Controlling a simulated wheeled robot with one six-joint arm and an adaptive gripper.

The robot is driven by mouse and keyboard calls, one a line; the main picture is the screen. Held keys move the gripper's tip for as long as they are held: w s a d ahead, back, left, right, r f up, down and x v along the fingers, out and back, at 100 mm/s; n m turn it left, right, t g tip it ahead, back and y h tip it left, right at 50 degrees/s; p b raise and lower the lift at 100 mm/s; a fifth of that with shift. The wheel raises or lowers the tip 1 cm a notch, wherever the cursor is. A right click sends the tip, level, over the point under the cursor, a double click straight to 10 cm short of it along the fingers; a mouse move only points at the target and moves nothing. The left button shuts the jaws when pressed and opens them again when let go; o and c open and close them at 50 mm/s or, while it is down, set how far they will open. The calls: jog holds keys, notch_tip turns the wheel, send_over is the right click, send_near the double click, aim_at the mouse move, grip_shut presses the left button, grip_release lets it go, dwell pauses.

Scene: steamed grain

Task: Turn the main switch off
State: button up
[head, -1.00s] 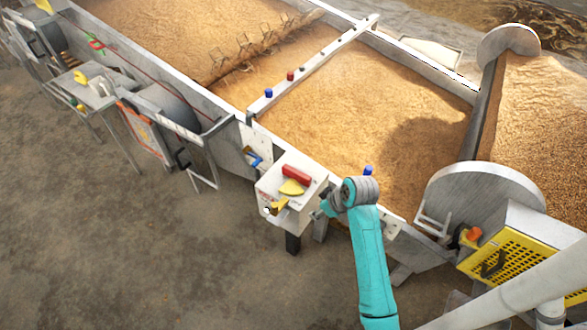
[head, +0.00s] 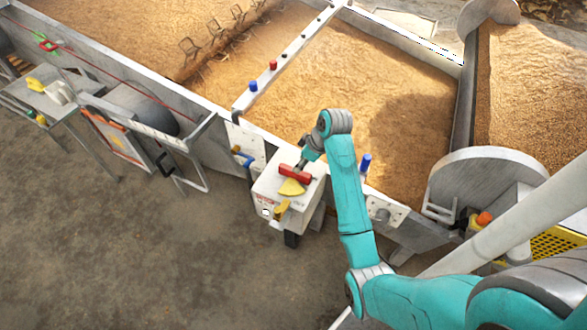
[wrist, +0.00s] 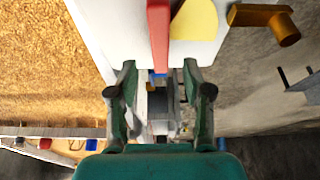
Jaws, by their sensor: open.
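A white box (head: 267,188) stands at the near edge of the grain bed. A red bar (head: 297,174) and a yellow plate (head: 291,187) are on its top, and a yellow lever (head: 282,208) is on its front side. I cannot tell which of these is the main switch. My gripper (head: 301,165) is just behind the red bar. In the wrist view my gripper (wrist: 160,72) is open, and the end of the red bar (wrist: 158,35) appears between its fingertips. Contact cannot be told. The yellow plate (wrist: 195,20) and yellow lever (wrist: 265,18) lie to the right.
The grain bed's metal wall (head: 190,125) runs behind the box. A blue knob (head: 365,162) stands just right of my arm. A stand with a yellow item (head: 36,84) is at far left. Bare floor (head: 150,240) lies in front.

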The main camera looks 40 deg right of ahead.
aim_at(290, 182)
jog(key=x, duration=0.6)
jog(key=shift+w+f, duration=0.1)
jog(key=shift+f, duration=0.25)
grip_shut()
